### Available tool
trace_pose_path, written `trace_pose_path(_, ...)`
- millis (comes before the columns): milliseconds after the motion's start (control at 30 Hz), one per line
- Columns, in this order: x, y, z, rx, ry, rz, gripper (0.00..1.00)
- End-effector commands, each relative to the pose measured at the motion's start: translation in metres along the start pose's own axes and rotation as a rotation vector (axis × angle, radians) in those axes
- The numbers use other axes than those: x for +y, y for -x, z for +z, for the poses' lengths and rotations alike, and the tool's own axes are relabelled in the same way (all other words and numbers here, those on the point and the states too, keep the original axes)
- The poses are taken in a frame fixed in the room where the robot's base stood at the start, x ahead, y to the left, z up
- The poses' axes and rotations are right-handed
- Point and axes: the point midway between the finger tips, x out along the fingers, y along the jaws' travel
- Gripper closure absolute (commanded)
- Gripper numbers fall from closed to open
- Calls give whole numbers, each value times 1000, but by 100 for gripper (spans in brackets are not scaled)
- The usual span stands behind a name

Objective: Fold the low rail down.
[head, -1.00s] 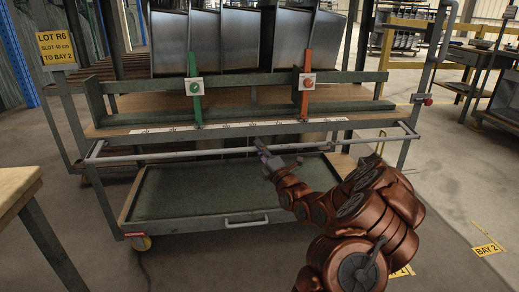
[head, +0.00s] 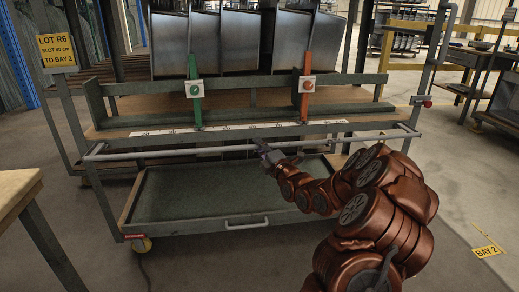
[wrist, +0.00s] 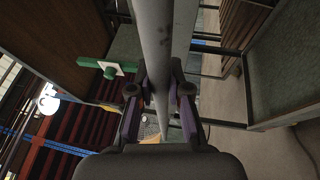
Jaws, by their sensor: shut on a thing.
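The low rail (head: 200,151) is a grey horizontal bar across the front of the rack, above the lower tray. Its ends meet side brackets at left and right. My gripper (head: 265,150) is at the rail, right of its middle. In the wrist view the rail (wrist: 154,45) runs between the fingers of my gripper (wrist: 159,92), which are closed on it from both sides. The rail stands out in front of the shelf edge, at about the height of the marked strip or slightly below.
A green upright clamp (head: 195,90) and an orange one (head: 306,88) stand on the shelf before grey metal panels (head: 235,40). A lower tray (head: 170,190) with a handle (head: 246,223) sits below. A wooden table (head: 15,187) is at the left.

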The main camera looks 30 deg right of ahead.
Motion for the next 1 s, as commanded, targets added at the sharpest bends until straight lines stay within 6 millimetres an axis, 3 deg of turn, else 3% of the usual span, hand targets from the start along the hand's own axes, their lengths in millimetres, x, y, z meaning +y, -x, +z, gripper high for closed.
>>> trace_pose_path(367,1,0,0,-1,-4,-12,100)
trace_pose_path(400,1,0,0,0,-4,-12,80)
trace_pose_path(633,1,0,0,-1,-4,-11,57)
trace_pose_path(1000,2,2,1,-2,-4,-10,57)
